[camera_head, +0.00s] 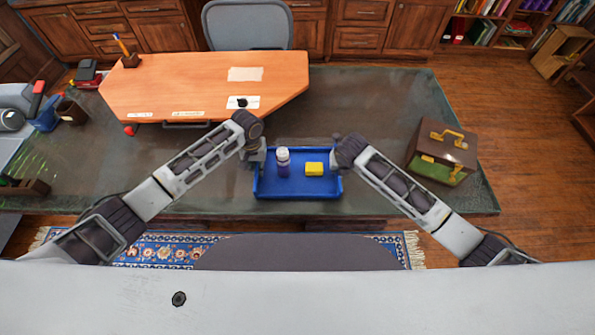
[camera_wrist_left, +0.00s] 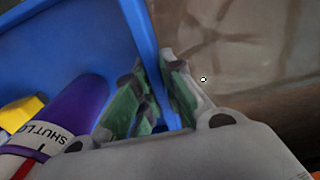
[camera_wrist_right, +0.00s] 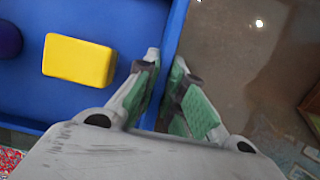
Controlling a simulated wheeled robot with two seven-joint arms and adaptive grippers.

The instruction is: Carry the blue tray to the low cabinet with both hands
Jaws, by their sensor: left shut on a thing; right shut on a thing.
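The blue tray (camera_head: 299,193) is at the near edge of the desk in the head view, with a purple and white bottle (camera_head: 283,163) and a yellow block (camera_head: 314,169) in it. My left gripper (camera_head: 257,158) is shut on the tray's left wall; in the left wrist view its fingers (camera_wrist_left: 160,100) straddle the blue wall. My right gripper (camera_head: 337,160) is at the tray's right wall; in the right wrist view its fingers (camera_wrist_right: 165,95) are on both sides of that wall. I cannot make out the low cabinet for certain.
The grey-green desk (camera_head: 380,100) carries an orange board (camera_head: 200,85) behind the tray and a brown box with yellow handles (camera_head: 441,150) to the right. A grey chair (camera_head: 247,25) and wood cabinets (camera_head: 360,40) stand beyond. A patterned rug (camera_head: 160,250) lies in front.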

